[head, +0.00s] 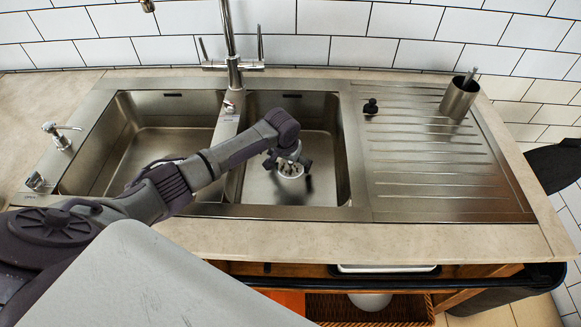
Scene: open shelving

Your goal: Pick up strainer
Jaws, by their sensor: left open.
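The strainer (290,171) appears as a small, pale, round piece in the right basin (328,185) of the steel sink. My left gripper (290,178) reaches down into that basin, directly over the strainer, with its dark fingers spread open. The gripper and wrist hide part of the strainer. I cannot tell whether the fingers touch it. My right gripper is not in view.
A tall tap (233,70) rises behind the divider between the basins. The left basin (160,150) looks empty. On the ribbed drainboard (430,165) are a small black stopper (371,107) and a metal cup (458,101). A wicker basket (400,308) sits below the counter.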

